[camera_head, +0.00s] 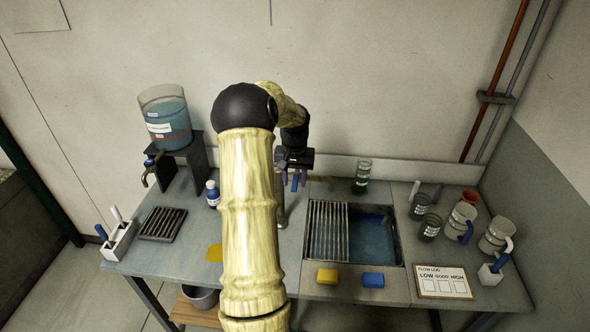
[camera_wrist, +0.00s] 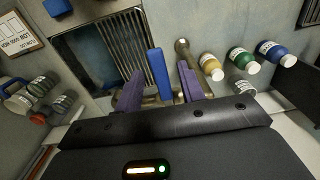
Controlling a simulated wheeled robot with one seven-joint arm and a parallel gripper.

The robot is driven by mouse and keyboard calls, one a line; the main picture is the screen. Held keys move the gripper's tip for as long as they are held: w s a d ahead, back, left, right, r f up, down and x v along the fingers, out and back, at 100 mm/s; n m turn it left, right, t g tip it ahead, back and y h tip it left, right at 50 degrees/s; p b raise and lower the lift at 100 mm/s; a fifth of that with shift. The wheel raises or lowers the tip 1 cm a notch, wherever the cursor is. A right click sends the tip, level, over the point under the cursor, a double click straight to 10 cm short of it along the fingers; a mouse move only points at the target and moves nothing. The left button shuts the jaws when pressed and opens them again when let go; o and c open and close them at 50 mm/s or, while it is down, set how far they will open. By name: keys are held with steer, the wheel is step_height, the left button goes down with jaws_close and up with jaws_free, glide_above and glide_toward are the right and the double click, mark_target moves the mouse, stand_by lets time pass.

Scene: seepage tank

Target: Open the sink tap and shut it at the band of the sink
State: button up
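The sink (camera_head: 397,250) is set in the counter right of my arm, with blue water in its right part and a slatted rack (camera_head: 328,232) over its left part. The blue tap lever (camera_wrist: 157,72) stands between my gripper's purple fingers in the wrist view. My gripper (camera_head: 294,180) is open, with a gap on each side of the lever; it also shows in the wrist view (camera_wrist: 160,70). A metal pipe (camera_wrist: 184,52) is beside the right finger. My arm hides part of the tap in the head view. I cannot make out a band or running water.
A yellow sponge (camera_head: 327,276) and a blue sponge (camera_head: 373,280) lie before the sink. Several jars and mugs (camera_head: 461,222) and a flow log card (camera_head: 443,281) are on the right. A water tank (camera_head: 166,121) stands left.

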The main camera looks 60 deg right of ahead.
mark_target(295, 184)
step_height(295, 184, up, 17)
steer(key=b, duration=0.3)
steer(key=shift+r, duration=0.15)
stand_by(0.6)
steer(key=w+a+f+n+t, duration=0.1)
steer(key=w+a+f+n, duration=0.25)
steer(key=w+a, duration=0.65)
steer(key=w+a+f+n, duration=0.3)
steer(key=w+a+f, duration=0.25)
steer(key=a, duration=0.95)
steer(key=s+a+f+n, duration=0.2)
steer(key=a, duration=0.6)
steer(key=s+a+f+n+t, duration=0.1)
steer(key=s+a+f+n, duration=0.1)
steer(key=a, duration=0.7)
steer(key=s+a+f+n, duration=0.2)
steer(key=a+n, duration=0.2)
steer(key=a, duration=0.5)
steer(key=shift+s+a+f+t, duration=0.25)
steer(key=shift+s+f+t, duration=0.05)
steer(key=shift+f, duration=0.1)
